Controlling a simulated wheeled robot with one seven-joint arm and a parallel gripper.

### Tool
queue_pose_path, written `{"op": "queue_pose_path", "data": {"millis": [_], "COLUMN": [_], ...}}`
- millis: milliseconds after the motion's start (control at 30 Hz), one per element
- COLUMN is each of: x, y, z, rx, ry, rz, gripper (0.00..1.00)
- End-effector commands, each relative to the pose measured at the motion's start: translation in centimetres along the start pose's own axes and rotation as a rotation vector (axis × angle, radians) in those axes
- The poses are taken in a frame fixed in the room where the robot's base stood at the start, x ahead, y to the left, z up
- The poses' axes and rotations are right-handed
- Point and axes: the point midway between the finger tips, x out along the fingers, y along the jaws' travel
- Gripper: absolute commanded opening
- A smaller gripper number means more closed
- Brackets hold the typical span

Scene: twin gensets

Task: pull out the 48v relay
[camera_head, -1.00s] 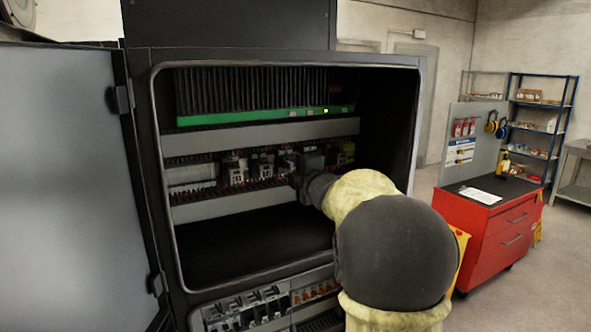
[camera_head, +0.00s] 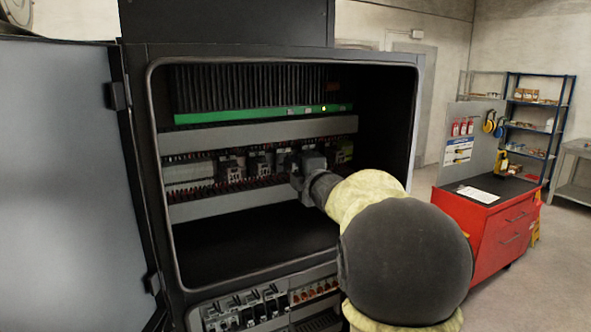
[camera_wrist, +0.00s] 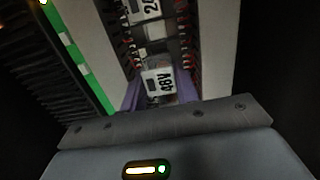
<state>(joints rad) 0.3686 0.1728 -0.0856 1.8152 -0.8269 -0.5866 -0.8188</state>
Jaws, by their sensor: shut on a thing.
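The 48V relay (camera_wrist: 158,80), a pale block with "48V" printed on it, shows in the wrist view just beyond my gripper (camera_wrist: 160,98). My gripper is shut on it, with purple-tinted finger parts at its sides. In the head view my gripper (camera_head: 300,178) is inside the open cabinet, at the right part of the relay row. My own wrist hides the relay there. I cannot tell whether the relay is still seated in its socket.
Another relay marked "24" (camera_wrist: 150,10) sits beside it in the row. Grey wire ducts (camera_head: 260,133) run above and below. A green-edged finned unit (camera_head: 260,112) is above. The cabinet door (camera_head: 60,180) stands open at left. A red tool cart (camera_head: 490,230) stands at right.

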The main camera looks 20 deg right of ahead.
Motion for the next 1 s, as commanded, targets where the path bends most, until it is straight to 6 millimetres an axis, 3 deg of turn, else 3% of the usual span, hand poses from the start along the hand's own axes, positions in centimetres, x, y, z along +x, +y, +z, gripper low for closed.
{"op": "queue_pose_path", "data": {"millis": [600, 1000], "x": [-4.0, -4.3], "y": [0.0, 0.0], "z": [0.3, 0.3], "rx": [-0.001, -0.001], "ry": [0.0, 0.0], "rz": [0.001, 0.001], "gripper": [0.05, 0.05]}}
